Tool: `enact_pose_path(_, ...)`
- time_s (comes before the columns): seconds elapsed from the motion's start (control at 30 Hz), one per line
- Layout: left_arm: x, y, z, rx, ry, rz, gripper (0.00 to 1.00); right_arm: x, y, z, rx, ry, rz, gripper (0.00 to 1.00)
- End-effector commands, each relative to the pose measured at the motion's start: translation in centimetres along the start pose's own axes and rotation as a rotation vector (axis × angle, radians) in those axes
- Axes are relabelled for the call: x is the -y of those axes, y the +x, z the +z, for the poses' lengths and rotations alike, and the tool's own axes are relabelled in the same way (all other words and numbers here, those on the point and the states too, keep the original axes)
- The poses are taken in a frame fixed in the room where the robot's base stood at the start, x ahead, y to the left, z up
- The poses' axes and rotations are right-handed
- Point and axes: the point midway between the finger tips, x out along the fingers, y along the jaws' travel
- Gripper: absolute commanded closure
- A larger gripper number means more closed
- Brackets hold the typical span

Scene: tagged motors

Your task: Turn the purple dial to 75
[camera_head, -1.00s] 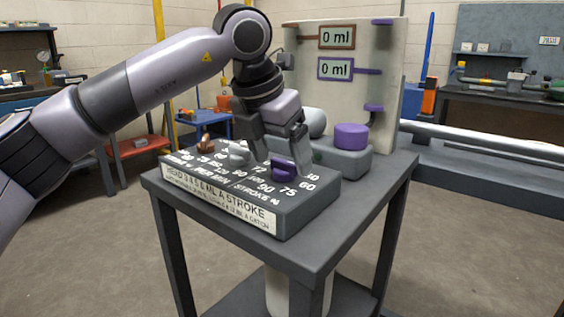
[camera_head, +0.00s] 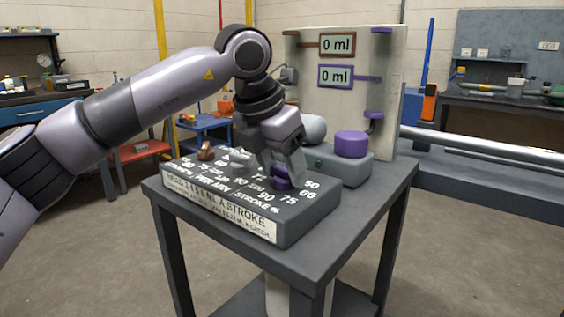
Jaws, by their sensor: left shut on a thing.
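The purple dial (camera_head: 281,183) sits on the sloped top of the grey dial box (camera_head: 300,222), towards its right end. White numbers ring it; 90, 75, 60 and 50 can be read on the near and right sides. My left gripper (camera_head: 281,176) points down from above and is shut on the purple dial. The fingers cover much of the dial, so I cannot tell which number it points at. My right gripper is not in view.
A brown dial (camera_head: 206,152) and a pale dial (camera_head: 238,156) sit further left on the box. The table (camera_head: 330,245) is clear in front.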

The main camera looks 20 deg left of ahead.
Motion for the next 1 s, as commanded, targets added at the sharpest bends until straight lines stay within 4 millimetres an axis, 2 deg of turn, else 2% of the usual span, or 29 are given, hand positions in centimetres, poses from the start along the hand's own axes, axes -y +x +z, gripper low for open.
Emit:
enact_pose_path(0.13, -0.1, -0.3, 0.1, -0.001, 0.085, -0.038, 0.73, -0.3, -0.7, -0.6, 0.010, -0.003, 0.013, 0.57)
enact_pose_path(0.8, -0.4, -0.3, 0.3, 0.001, 0.557, -0.234, 0.73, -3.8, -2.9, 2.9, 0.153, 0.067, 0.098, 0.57)
enact_pose_path(1.0, -0.4, -0.2, 0.2, 0.002, 0.628, -0.262, 0.73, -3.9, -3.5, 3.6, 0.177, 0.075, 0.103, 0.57)
